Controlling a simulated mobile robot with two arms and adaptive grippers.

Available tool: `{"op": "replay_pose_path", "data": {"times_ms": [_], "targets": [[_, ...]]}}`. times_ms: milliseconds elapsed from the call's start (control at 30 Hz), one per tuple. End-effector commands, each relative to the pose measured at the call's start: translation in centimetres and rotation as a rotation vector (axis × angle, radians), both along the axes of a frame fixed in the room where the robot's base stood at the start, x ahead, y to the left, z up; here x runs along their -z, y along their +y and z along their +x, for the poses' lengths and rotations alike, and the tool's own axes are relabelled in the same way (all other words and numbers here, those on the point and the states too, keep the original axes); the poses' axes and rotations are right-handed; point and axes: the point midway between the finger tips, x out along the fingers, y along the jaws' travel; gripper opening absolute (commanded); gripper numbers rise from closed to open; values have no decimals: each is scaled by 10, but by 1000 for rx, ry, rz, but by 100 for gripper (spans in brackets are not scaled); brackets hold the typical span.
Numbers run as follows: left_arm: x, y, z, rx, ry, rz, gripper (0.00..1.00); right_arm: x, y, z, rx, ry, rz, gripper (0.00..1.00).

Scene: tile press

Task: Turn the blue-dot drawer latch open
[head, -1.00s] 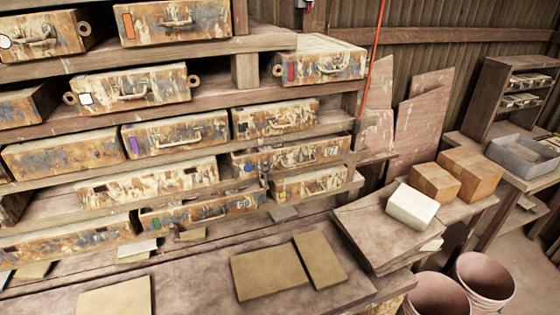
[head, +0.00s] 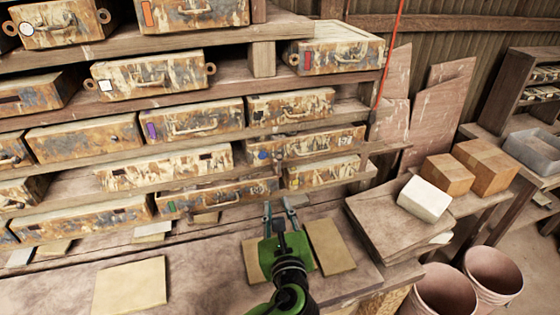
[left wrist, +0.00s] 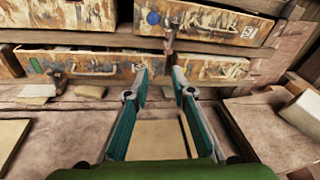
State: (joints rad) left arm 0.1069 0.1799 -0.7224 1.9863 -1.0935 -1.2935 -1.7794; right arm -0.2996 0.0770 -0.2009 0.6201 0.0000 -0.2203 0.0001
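The blue-dot drawer (head: 318,144) is a rusty, paint-worn drawer front in the right part of the rack, with a blue dot at its left end. It also shows at the top of the left wrist view (left wrist: 205,22). A small upright latch piece (left wrist: 170,40) sits near the dot, over the drawer's lower edge; its exact turn is hard to tell. My left gripper (head: 278,207) is open and empty, below and in front of the drawer, fingers pointing toward the rack. In the left wrist view its fingertips (left wrist: 159,74) are apart, below the latch. My right gripper is out of view.
A green-dot drawer (head: 215,196) is lower left of the blue-dot one. Flat tan tiles (head: 130,287) lie on the bench. A white block (head: 424,198), wooden boxes (head: 447,174) and buckets (head: 445,292) stand to the right.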

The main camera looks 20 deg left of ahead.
Motion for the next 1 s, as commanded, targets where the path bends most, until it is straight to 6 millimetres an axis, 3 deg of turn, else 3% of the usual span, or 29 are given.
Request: {"op": "replay_pose_path", "data": {"times_ms": [100, 200, 367, 800, 1000], "targets": [[-25, -11, 9, 30, -26, 186, 23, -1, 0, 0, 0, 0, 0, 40], [-34, -14, 13, 37, -34, 251, 23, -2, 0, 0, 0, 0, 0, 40], [-37, -8, 28, 36, -33, 262, 23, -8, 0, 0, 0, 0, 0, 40], [-37, 27, 110, 34, -31, 257, 23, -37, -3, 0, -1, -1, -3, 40], [-34, 36, 132, 35, -31, 254, 23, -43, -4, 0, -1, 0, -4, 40]]}}
